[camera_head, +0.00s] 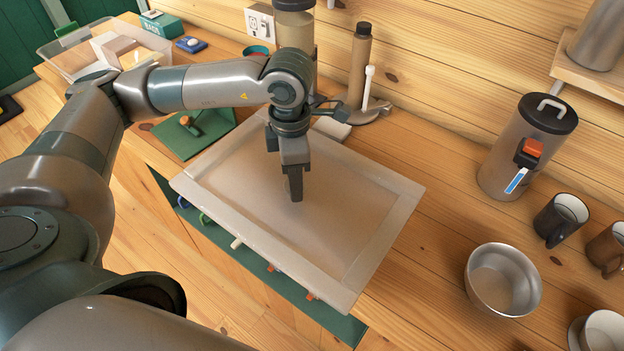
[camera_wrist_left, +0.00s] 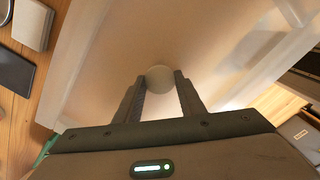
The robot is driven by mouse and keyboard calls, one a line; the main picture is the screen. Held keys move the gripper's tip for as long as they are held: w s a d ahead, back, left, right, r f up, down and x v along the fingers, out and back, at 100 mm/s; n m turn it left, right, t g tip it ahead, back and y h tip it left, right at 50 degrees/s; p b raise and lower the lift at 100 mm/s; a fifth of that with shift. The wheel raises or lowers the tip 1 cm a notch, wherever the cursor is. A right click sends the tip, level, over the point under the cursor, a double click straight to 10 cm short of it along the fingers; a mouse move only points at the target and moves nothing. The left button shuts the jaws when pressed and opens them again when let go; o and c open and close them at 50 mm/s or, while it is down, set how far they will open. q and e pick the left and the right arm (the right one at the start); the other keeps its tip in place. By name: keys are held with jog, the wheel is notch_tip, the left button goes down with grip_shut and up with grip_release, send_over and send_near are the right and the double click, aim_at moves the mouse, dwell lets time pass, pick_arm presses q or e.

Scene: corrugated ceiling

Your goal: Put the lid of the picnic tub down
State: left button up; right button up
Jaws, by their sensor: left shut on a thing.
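The lid (camera_head: 240,157) is a wide, pale, translucent rectangular panel with a raised border, over the front of the counter. My left gripper (camera_head: 295,196) points down at its middle and is shut on its small round knob. The left wrist view shows the knob (camera_wrist_left: 159,79) between the two fingertips, with the lid (camera_wrist_left: 100,62) spread beyond. I cannot tell whether the lid touches the counter. A clear open tub (camera_head: 56,60), likely the picnic tub, stands at the far left with pale boxes inside. My right gripper is not in view.
A steel bowl (camera_head: 503,280), a lidded canister (camera_head: 508,155) and mugs (camera_head: 561,218) stand on the right. A brown bottle (camera_head: 359,65) stands behind the lid. A green mat (camera_head: 205,135) lies left of it. Bare counter (camera_head: 430,165) shows right of the lid.

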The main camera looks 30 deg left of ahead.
aim_at(312, 175)
pick_arm(q)
jog(key=w, duration=0.1)
jog(key=w+f+p, duration=0.1)
jog(key=w, duration=0.1)
jog(key=w+d+f, duration=0.1)
jog(key=shift+w+f+p, duration=0.15)
jog(key=shift+f+p, duration=0.05)
jog(key=shift+p, duration=0.1)
jog(key=shift+w+d+f, duration=0.1)
jog(key=shift+w+f, duration=0.35)
jog(key=shift+w, duration=0.05)
jog(key=shift+f+p, duration=0.5)
jog(key=shift+p, duration=0.1)
notch_tip(312, 175, down, 2)
jog(key=shift+f+p, duration=0.1)
jog(key=shift+p, duration=0.45)
jog(key=shift+f, duration=0.35)
jog(key=shift+f, duration=0.1)
